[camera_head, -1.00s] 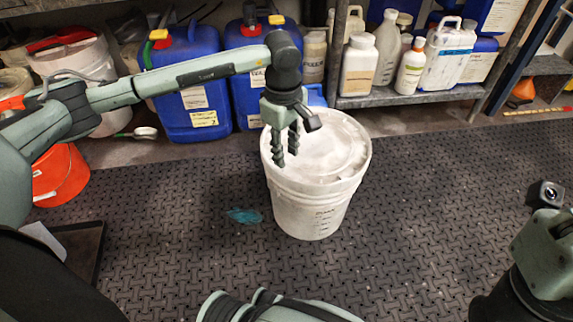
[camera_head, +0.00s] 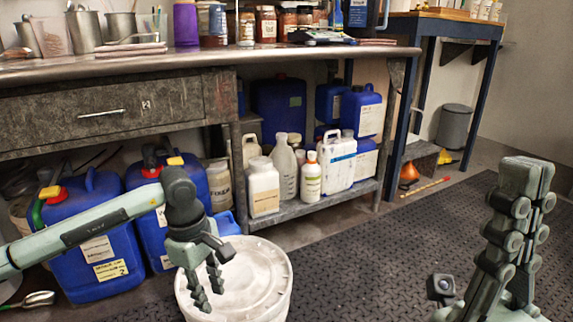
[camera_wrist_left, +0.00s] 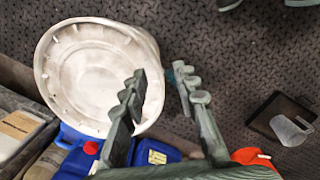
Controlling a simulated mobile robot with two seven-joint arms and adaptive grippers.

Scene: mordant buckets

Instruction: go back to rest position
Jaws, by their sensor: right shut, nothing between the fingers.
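A white lidded bucket (camera_head: 262,275) stands on the floor mat at the bottom of the head view. Its round lid (camera_wrist_left: 85,75) fills the upper left of the left wrist view. My left gripper (camera_head: 208,294) hangs fingers-down over the left part of the lid in the head view. Its two fingers are spread with nothing between them, as the left wrist view (camera_wrist_left: 159,73) also shows. How high it is above the lid is hard to tell. My right gripper (camera_head: 527,166) points upward at the right, its fingers together and empty.
A steel workbench (camera_head: 170,62) runs along the back. Blue canisters (camera_head: 92,255) stand under it, and white bottles (camera_head: 285,165) are on its low shelf (camera_head: 335,202). A dark tray (camera_wrist_left: 280,115) lies on the floor.

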